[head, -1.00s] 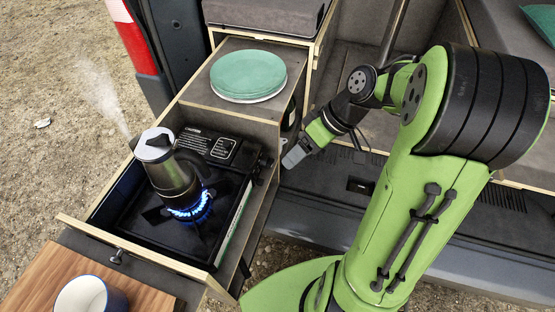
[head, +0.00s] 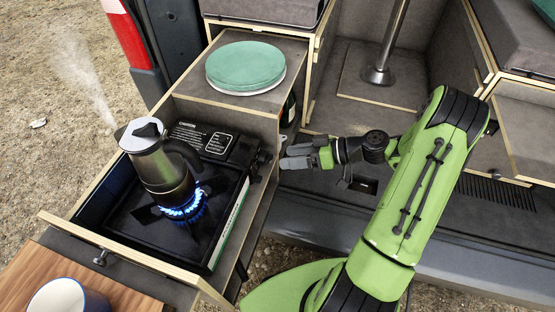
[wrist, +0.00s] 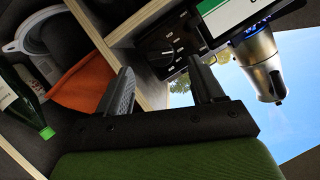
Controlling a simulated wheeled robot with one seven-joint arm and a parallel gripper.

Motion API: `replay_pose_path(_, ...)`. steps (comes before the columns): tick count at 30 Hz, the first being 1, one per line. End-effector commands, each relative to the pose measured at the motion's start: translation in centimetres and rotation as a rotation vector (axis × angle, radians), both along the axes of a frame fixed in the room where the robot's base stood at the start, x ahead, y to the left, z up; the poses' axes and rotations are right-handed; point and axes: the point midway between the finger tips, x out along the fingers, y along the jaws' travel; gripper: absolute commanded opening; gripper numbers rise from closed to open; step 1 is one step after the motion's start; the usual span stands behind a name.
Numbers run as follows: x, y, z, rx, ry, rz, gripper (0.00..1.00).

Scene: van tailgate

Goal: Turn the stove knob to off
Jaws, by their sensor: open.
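The black camping stove (head: 162,228) sits in a pulled-out drawer with its blue flame lit. A steaming metal moka pot (head: 160,170) stands on its burner, and it also shows in the wrist view (wrist: 262,66). The stove knob (head: 264,157) is small and dark at the stove's right end. In the wrist view the dark control panel with white markings and the knob (wrist: 166,50) lies ahead, between the fingertips. My gripper (head: 288,156) is open, pointing left at the knob and apparently a little short of it. Its two fingers (wrist: 160,68) show apart, with nothing between them. The knob's exact setting is too small to read.
A wooden board (head: 120,290) with a mug (head: 66,297) is at front left. The drawer's wooden edges and cabinet wall border the stove closely. An orange cloth (wrist: 84,78) shows in the wrist view.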

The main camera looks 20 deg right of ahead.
Motion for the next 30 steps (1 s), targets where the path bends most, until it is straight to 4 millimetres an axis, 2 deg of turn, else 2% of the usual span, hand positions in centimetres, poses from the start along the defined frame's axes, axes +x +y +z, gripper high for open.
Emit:
replay_pose_path(3, 1.0, 2.2, -1.1, 0.000, 0.001, 0.003, 0.67)
replay_pose_path(6, 1.6, 3.3, -1.5, 0.000, 0.001, 0.003, 0.67)
replay_pose_path(16, 2.0, 3.9, -1.7, -0.001, 0.001, -0.001, 0.67)
replay_pose_path(27, 2.0, 3.9, -1.6, -0.001, 0.001, -0.001, 0.12)
replay_pose_path(30, 2.0, 3.9, -1.6, 0.000, 0.002, -0.001, 0.11)
